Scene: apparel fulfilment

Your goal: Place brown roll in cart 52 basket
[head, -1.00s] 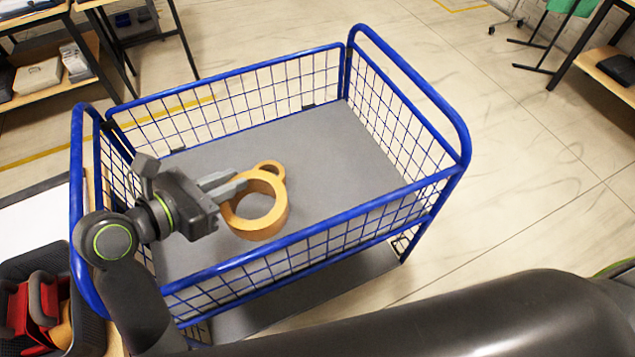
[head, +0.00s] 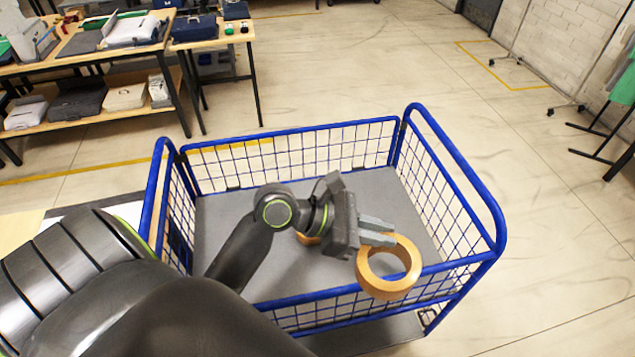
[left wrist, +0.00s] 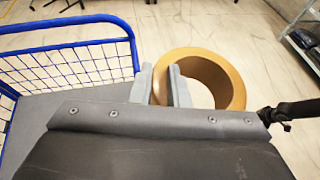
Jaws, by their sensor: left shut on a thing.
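My left gripper (head: 378,232) is shut on a brown roll (head: 387,288), a wide tan ring, with the roll's wall between its fingers. In the head view the roll overlaps the front rim of the blue wire basket cart (head: 300,134), toward the right; its height above the basket floor is hard to tell. In the left wrist view the roll (left wrist: 236,78) shows beyond the fingers (left wrist: 166,84), tilted, with its hole open to view. A second tan roll (head: 308,240) is in the basket, mostly hidden behind my left arm. My right gripper is not in view. No cart number is readable.
The basket's grey floor (head: 225,212) is clear at the back and left. Tables with folded goods (head: 130,31) stand at the back left. A rack with green clothing (head: 622,85) is at the right. Open floor lies right of the cart.

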